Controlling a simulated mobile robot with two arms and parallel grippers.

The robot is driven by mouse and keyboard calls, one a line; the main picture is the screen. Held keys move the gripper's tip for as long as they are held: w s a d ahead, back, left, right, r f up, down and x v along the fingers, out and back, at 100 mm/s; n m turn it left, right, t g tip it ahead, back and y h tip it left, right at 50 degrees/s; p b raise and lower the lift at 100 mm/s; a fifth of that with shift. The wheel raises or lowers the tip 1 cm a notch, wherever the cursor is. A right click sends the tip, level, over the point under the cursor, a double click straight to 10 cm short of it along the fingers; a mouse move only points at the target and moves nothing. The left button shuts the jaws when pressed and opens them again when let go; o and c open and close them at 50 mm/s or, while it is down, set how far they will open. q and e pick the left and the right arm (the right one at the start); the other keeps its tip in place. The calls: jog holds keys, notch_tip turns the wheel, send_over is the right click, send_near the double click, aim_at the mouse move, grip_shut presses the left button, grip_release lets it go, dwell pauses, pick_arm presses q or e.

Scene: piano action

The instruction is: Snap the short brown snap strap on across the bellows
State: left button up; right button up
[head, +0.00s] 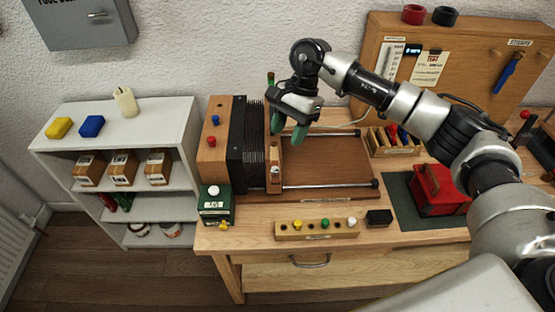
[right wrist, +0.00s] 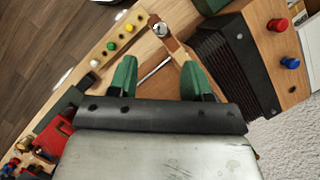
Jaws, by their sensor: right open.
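The black pleated bellows (head: 254,146) stands upright on the bench between a wooden block with red and blue knobs (head: 214,138) and a narrow wooden end board (head: 274,160). The bellows also shows at the right wrist view's upper right (right wrist: 219,55). A silver stud shows on the end board's near part (right wrist: 160,29). I cannot clearly make out the short brown strap against the brown wood. My right gripper (head: 287,132) is open, over the end board's far part. Its green fingers are apart in the right wrist view (right wrist: 157,73), with nothing gripped. My left gripper is not in view.
Two metal rails (head: 325,185) run right from the end board over a brown panel. A peg strip (head: 316,229), a green box (head: 216,205) and a small black box (head: 379,217) stand at the front. A red box (head: 440,190) sits on a green mat, right.

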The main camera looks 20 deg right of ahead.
aim_at(276, 168)
jog(key=p+x, duration=0.3)
jog(key=x, duration=0.5)
jog(key=shift+s+a, duration=0.1)
jog(key=shift+a, duration=0.05)
jog(key=shift+a+f, duration=0.1)
jog(key=shift+f, duration=0.3)
grip_shut()
